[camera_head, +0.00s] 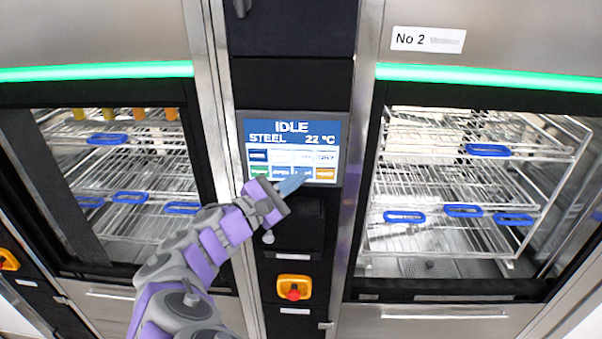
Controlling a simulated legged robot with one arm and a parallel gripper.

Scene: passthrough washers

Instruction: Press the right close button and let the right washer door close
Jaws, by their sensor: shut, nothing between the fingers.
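The control panel screen (292,139) sits between the two washers and reads IDLE, STEEL, 22 °C, with rows of small buttons below. My gripper (298,182) is shut and empty, its tip at the lower row of buttons. It covers part of that row; I cannot tell whether it touches the screen or which button is under it. An orange button (325,174) shows just right of the tip. The right washer (470,190), labelled No 2, shows its wire racks with blue clips through the front opening. I cannot tell for sure how its door stands.
The left washer (130,180) also shows wire racks inside. A yellow and red emergency stop (293,288) is below the panel, under a dark recess. Steel posts (360,150) flank the panel column. Green light strips run above both openings.

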